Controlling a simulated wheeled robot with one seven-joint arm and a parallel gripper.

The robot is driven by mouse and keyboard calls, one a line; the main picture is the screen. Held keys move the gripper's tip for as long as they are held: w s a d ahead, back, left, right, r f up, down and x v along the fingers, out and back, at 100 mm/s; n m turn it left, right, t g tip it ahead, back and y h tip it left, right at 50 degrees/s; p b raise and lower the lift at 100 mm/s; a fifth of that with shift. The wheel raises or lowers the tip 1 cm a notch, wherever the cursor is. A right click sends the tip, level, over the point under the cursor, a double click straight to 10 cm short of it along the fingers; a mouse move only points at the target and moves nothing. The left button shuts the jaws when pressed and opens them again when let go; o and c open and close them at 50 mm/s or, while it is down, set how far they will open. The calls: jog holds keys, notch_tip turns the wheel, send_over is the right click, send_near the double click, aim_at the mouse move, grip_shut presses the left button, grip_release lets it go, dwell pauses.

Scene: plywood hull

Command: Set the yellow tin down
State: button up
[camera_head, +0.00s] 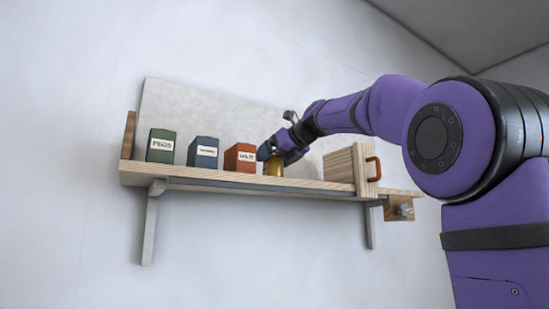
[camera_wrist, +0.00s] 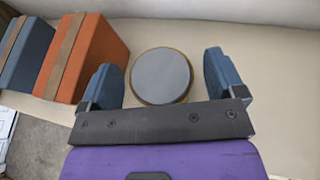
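The yellow tin (camera_head: 273,166) stands upright on the wooden shelf (camera_head: 240,182), right of the red-orange box, and its base appears to rest on the board. In the wrist view the round grey lid of the tin (camera_wrist: 160,76) lies between the two blue fingers of my gripper (camera_wrist: 160,72). A narrow gap shows on both sides of the lid, so the fingers look open around the tin. In the head view my gripper (camera_head: 279,152) is at the tin's top and hides part of it.
A red-orange box (camera_head: 239,158) stands close left of the tin; it also shows in the wrist view (camera_wrist: 92,60). Further left are a blue box (camera_head: 203,153) and a green box (camera_head: 161,146). A wooden block with an orange handle (camera_head: 345,168) stands to the right. Bare shelf lies between.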

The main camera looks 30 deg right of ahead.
jog(key=shift+s+r, duration=0.1)
jog(key=shift+r, duration=0.1)
jog(key=v, duration=1.1)
jog(key=shift+s+r, duration=0.25)
jog(key=shift+s, duration=0.1)
jog(key=shift+f, duration=0.1)
